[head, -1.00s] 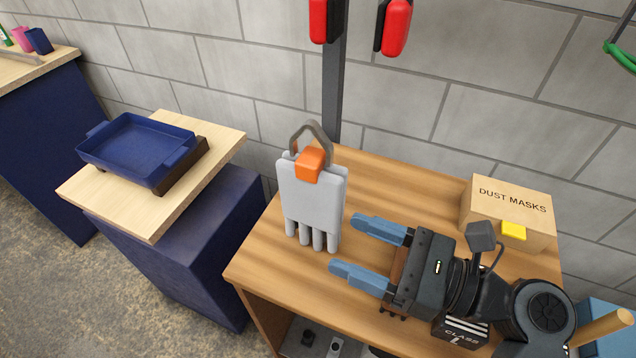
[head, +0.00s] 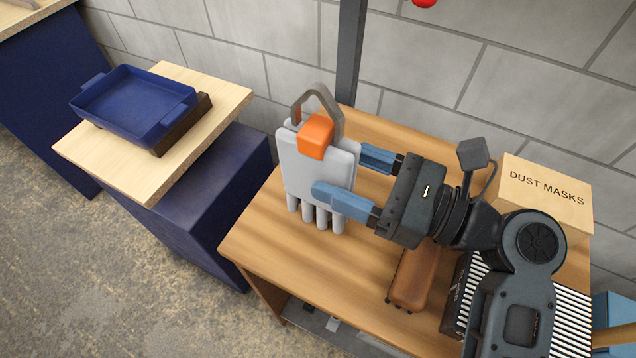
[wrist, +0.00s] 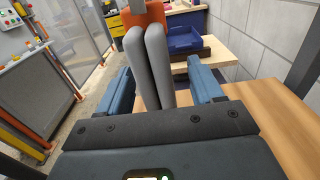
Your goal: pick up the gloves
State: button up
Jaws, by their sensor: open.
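The grey gloves (head: 300,172) hang upright, fingers down, from an orange clip (head: 315,136) on a metal hanger (head: 318,97) at the back left of the wooden table. My gripper (head: 346,176) is open, with its blue fingers reaching left at the gloves. In the head view one finger overlaps the front of the gloves and the other is behind their right edge. In the wrist view the gloves (wrist: 160,66) stand edge-on between the two open fingers (wrist: 160,92), with a gap on each side. I see no contact.
A dust masks box (head: 545,195) stands at the right of the wooden table (head: 270,235). A dark post (head: 349,60) rises behind the gloves.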

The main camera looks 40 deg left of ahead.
aim_at(318, 164)
jog(key=b+x, duration=0.2)
jog(key=x, duration=0.1)
jog(key=shift+s+a+f, duration=0.15)
jog(key=shift+s+f, duration=0.05)
jog(key=shift+s, duration=0.05)
jog(key=shift+a+r, duration=0.15)
jog(key=shift+a, duration=0.1)
jog(key=shift+s, duration=0.1)
jog(key=c, duration=1.1)
jog(key=shift+r, duration=0.15)
